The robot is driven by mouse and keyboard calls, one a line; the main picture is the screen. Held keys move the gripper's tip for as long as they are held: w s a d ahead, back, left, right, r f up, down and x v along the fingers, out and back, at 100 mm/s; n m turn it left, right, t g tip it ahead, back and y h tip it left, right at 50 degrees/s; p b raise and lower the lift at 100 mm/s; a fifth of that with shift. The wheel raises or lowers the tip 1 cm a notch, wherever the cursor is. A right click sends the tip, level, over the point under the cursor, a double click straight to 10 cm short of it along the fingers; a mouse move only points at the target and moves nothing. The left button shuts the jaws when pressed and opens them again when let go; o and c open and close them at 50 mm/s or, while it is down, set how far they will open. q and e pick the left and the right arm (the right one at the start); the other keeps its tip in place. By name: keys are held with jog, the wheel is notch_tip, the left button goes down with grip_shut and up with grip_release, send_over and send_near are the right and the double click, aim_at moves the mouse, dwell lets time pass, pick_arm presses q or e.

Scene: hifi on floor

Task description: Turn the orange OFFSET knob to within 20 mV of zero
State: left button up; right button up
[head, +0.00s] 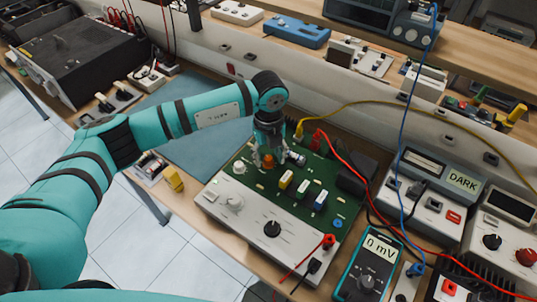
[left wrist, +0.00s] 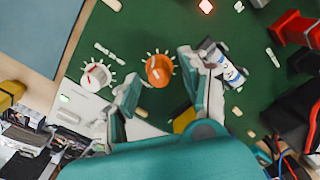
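The orange knob (head: 268,161) stands on the green circuit board (head: 250,182), mostly hidden by my gripper in the head view. It shows clearly in the left wrist view (left wrist: 160,70), round with a pale pointer mark and a ring of white ticks. My left gripper (head: 267,153) points down over it. Its two fingers (left wrist: 160,72) are spread, one on each side of the knob, with visible gaps and no clear contact. The multimeter (head: 367,275) at the lower right reads "0 mV". My right gripper is not in view.
A white knob (left wrist: 97,76) sits beside the orange one. A small cylindrical part (left wrist: 222,65) lies close to the right finger. A display (head: 463,180) reads "DARK".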

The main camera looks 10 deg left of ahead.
aim_at(269, 158)
pick_arm(q)
notch_tip(269, 158, up, 12)
dwell(0.6)
jog(key=shift+f, duration=0.1)
dwell(0.4)
